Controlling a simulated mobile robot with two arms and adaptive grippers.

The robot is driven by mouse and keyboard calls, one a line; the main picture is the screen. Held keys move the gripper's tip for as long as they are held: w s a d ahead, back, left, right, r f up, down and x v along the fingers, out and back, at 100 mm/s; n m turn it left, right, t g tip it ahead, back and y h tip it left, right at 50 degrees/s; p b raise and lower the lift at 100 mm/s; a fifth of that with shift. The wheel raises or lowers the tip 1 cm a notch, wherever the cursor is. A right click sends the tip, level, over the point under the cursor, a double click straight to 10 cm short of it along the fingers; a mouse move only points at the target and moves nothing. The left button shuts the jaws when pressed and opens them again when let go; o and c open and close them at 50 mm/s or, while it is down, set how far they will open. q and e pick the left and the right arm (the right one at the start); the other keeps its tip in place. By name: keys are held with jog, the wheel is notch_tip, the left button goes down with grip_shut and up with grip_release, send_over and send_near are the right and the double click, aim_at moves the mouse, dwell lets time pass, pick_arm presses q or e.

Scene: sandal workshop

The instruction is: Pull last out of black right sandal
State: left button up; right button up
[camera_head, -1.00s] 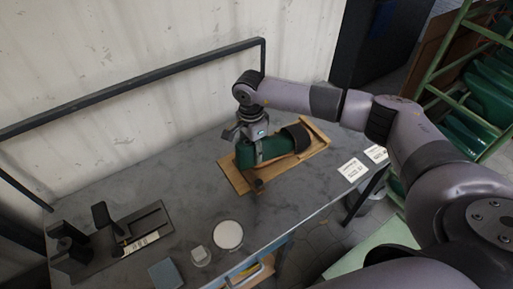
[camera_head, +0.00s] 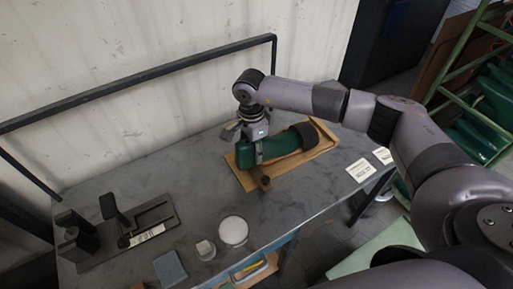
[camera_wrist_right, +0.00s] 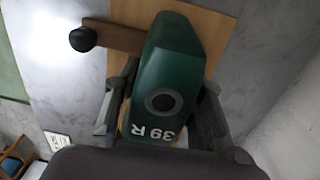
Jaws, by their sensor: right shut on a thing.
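The green last (camera_head: 282,147) lies along a wooden board (camera_head: 322,147) on the grey workbench. A dark sandal strap (camera_head: 304,132) wraps over its far right end. My right gripper (camera_head: 257,153) reaches down over the last's near left end and is shut on it. In the right wrist view the last (camera_wrist_right: 168,72) shows a dark round hole and the marking "39 R" between the two fingers of my right gripper (camera_wrist_right: 163,112). The sandal's sole is mostly hidden under the last. My left gripper is not in view.
A wooden lever with a dark knob (camera_head: 265,183) sticks out at the board's front. White cards (camera_head: 360,169) lie to the right. A black device (camera_head: 123,228), a round white lid (camera_head: 233,231), a small jar (camera_head: 205,249) and a blue-grey pad (camera_head: 170,268) stand at the left front.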

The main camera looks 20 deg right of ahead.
aim_at(238, 146)
dwell(0.3)
jog(key=shift+s+a+r, duration=0.1)
jog(key=shift+s+a, duration=0.05)
jog(key=shift+a, duration=1)
jog(key=shift+a, duration=0.2)
jog(key=shift+s+a+r, duration=0.1)
jog(key=shift+s+a, duration=0.05)
jog(key=shift+a, duration=0.85)
jog(key=shift+r, duration=0.1)
jog(key=shift+r+p, duration=1.45)
jog(key=shift+r, duration=1.95)
